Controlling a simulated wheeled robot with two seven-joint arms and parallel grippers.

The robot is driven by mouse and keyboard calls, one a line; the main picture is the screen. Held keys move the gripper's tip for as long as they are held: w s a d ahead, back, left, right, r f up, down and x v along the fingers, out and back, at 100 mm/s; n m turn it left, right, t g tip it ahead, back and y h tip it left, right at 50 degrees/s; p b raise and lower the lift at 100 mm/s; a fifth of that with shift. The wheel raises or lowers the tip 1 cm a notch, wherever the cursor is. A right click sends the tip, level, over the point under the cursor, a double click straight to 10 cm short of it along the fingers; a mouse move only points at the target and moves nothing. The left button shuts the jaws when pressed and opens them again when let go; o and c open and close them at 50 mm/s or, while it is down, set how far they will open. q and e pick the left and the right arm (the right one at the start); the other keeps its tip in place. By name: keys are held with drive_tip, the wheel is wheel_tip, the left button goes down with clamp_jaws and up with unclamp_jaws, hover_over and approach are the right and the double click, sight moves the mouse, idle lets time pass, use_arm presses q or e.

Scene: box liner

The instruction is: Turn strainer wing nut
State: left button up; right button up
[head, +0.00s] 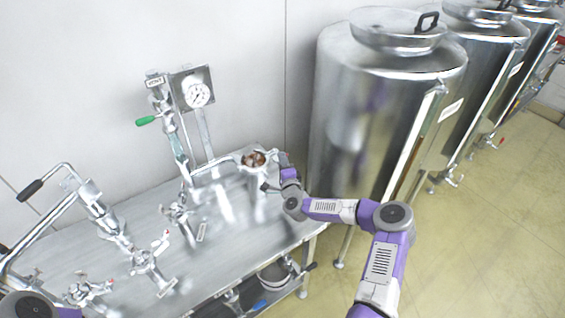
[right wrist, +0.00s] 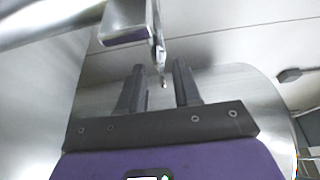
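The strainer is probably the steel vessel (head: 256,160) with a brownish opening at the right end of the metal bench. My right gripper (head: 270,186) is beside its right side, small and partly hidden by the wrist. In the right wrist view my right gripper (right wrist: 159,72) has its two black fingers apart with a gap between them. A shiny metal fitting (right wrist: 125,22) with a thin downward arm hangs just beyond the fingertips, its lower tip in line with the gap. I cannot tell whether it is the wing nut or whether the fingers touch it. My left gripper is not in view; only part of my left arm shows.
Large steel tanks (head: 345,120) stand close behind my right arm. A pot (head: 273,277) sits below the bench. The yellow floor (head: 480,240) at right is clear.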

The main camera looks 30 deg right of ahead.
drive_tip(key=shift+w, duration=0.1)
drive_tip(key=shift+c, duration=0.3)
clamp_jaws()
drive_tip(key=shift+d+f+n+t+y+b, duration=0.15)
drive_tip(key=shift+n+t+y+b, duration=0.95)
drive_tip(key=shift+n+b, duration=3.25)
drive_tip(key=shift+d+f+n+t+y+b, duration=0.4)
drive_tip(key=shift+n+y+b, duration=1.15)
drive_tip(key=shift+n+b, duration=2.8)
drive_tip(key=shift+a+r+n+t+y+b, duration=0.1)
drive_tip(key=shift+n+t+y+b, duration=1.1)
drive_tip(key=shift+n+b, duration=3.15)
drive_tip(key=shift+m+y+b, duration=0.35)
drive_tip(key=shift+m+b, duration=0.5)
drive_tip(key=shift+b, duration=0.35)
